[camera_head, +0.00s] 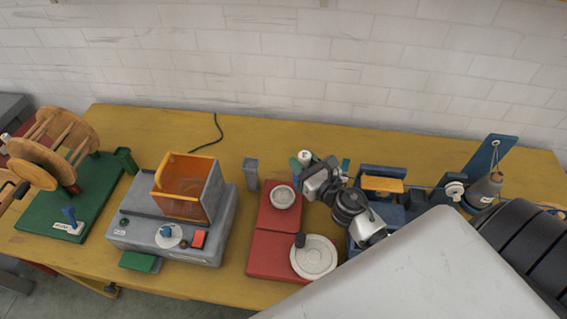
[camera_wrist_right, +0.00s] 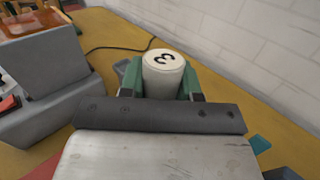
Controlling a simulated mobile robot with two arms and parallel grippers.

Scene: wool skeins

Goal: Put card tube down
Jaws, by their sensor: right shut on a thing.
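My right gripper (camera_head: 304,160) is above the back middle of the yellow table, its green fingers shut on a pale card tube (camera_head: 304,155). In the right wrist view the card tube (camera_wrist_right: 163,73) sits between the two green fingers of the gripper (camera_wrist_right: 162,82), and its pale end carries a dark "3". The lower part of the tube is hidden by the gripper, and I cannot tell whether it touches the table. My left gripper is not in view.
A grey machine with an orange hopper (camera_head: 184,187) stands left of centre, with a small grey post (camera_head: 250,174) beside it. A red scale-like device (camera_head: 270,250) is in front of the gripper. A blue device and grey cone (camera_head: 485,190) stand right. The table's back strip (camera_head: 270,135) is mostly clear.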

